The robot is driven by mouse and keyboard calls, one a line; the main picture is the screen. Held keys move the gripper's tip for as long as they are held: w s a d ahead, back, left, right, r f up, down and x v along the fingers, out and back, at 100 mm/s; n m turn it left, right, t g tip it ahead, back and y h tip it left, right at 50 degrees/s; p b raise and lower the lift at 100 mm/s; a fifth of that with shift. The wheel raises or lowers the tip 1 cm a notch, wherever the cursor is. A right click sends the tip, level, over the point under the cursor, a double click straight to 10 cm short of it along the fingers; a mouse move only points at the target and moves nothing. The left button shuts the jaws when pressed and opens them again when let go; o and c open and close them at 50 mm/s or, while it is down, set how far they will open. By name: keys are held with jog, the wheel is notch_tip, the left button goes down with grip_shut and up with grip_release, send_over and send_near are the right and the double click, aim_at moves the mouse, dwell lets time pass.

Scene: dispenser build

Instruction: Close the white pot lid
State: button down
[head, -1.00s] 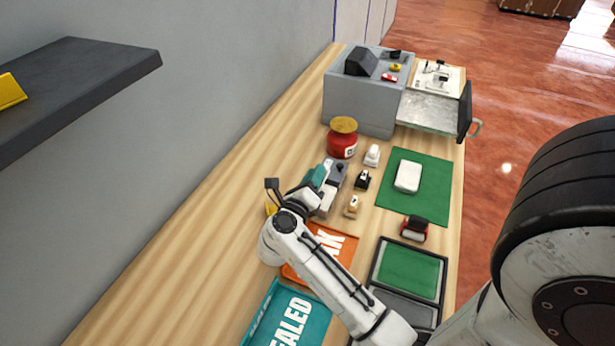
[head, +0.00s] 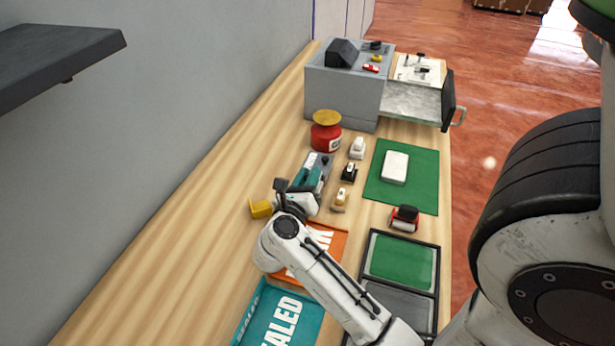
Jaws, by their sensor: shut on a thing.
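A small white object with a dark spot (head: 357,147) stands beside the red pot. A white rounded block (head: 395,167) lies on the green mat. I cannot tell for sure which is the white pot, and no open lid can be made out. My gripper (head: 312,181) is low over the bench, left of the small black item and beside a grey fixture (head: 318,161). A teal part shows at its end. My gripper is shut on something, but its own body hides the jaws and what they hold.
A red pot with a gold top (head: 326,134) stands behind my gripper. Small black (head: 349,171) and tan (head: 340,199) items stand to its right. A yellow block (head: 260,208) is at its left. An orange tray (head: 325,240) and teal tray (head: 283,320) are nearer. The left bench is bare.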

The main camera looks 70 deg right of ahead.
jog(key=c, duration=1.1)
grip_release()
jog(key=shift+a, duration=0.15)
jog(key=a, duration=0.3)
jog(key=a+b, duration=0.1)
jog(key=a, duration=0.6)
jog(key=shift+w+a+b, duration=0.3)
jog(key=shift+w, duration=0.05)
